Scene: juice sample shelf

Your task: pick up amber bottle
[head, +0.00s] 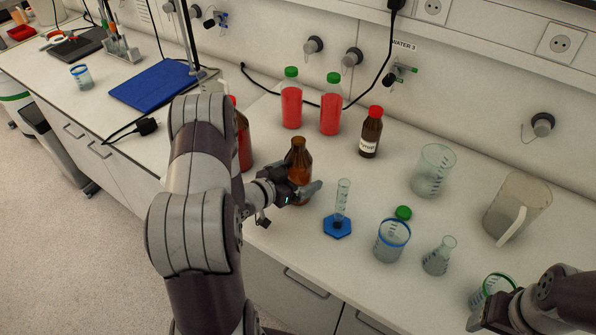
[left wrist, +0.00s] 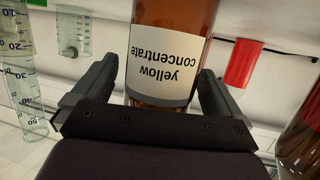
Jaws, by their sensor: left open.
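The amber bottle (head: 299,165) stands upright and uncapped near the front of the counter. In the left wrist view its brown glass and white "yellow concentrate" label (left wrist: 165,62) appear upside down. My left gripper (head: 305,190) is at the bottle's lower body.
A graduated cylinder (head: 342,205) on a blue base stands just right of the bottle. Beakers (head: 392,242) and a pitcher (head: 515,210) fill the right.

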